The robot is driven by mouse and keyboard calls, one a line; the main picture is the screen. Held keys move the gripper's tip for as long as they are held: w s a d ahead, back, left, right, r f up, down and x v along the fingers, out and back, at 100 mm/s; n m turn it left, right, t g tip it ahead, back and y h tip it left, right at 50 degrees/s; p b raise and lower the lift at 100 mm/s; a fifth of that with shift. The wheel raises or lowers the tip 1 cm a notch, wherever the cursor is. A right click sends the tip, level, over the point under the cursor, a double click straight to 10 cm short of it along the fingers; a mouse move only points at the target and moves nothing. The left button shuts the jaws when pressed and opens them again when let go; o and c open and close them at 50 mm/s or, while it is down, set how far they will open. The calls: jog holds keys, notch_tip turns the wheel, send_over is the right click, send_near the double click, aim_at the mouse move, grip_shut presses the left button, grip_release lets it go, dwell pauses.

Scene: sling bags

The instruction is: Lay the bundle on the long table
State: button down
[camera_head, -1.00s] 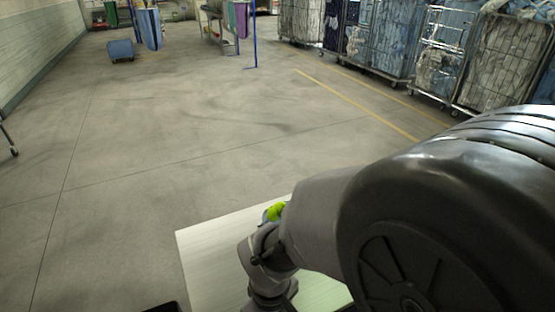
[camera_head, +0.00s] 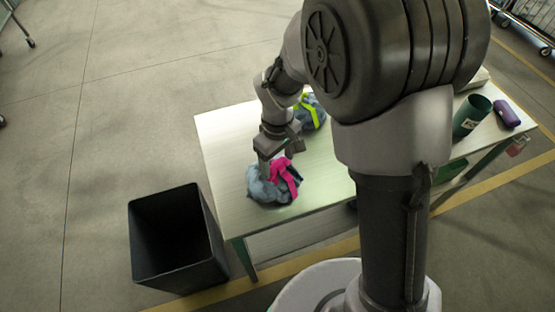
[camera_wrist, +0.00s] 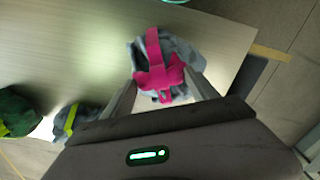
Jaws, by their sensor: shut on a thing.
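A grey-blue cloth bundle with a pink strap (camera_head: 259,189) is at the near left end of the long table (camera_head: 225,130). My gripper (camera_head: 272,160) is above it, pointing down, with its jaws shut on it. In the wrist view the bundle (camera_wrist: 183,52) shows between the fingers, its pink strap facing the camera. I cannot tell whether the bundle rests on the tabletop or hangs just above it. A second grey-blue bundle with a yellow-green strap (camera_head: 312,112) lies farther back on the table, partly hidden by my arm.
A black open bin (camera_head: 165,240) stands on the floor left of the table. A dark green container (camera_head: 470,116) and a purple case (camera_head: 506,113) are on the right. A dark green bundle (camera_wrist: 14,108) shows in the wrist view. Bare tabletop lies left of the bundles.

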jog(key=shift+c, duration=1.1)
grip_release()
notch_tip(320, 180, up, 12)
jog(key=p, duration=0.4)
jog(key=s+d+r+m+t+y, duration=0.1)
jog(key=s+d+r+m+t, duration=0.2)
jog(key=s+r+m, duration=0.3)
jog(key=s+d+r+m+t+y, duration=0.1)
jog(key=s+d+r+m, duration=0.3)
jog(key=s, duration=0.7)
notch_tip(320, 180, up, 3)
jog(key=m+t, duration=0.1)
jog(key=m, duration=0.1)
jog(key=shift+d+r+m+t, duration=0.15)
jog(key=shift+m+t, duration=0.15)
jog(key=shift+t, duration=0.1)
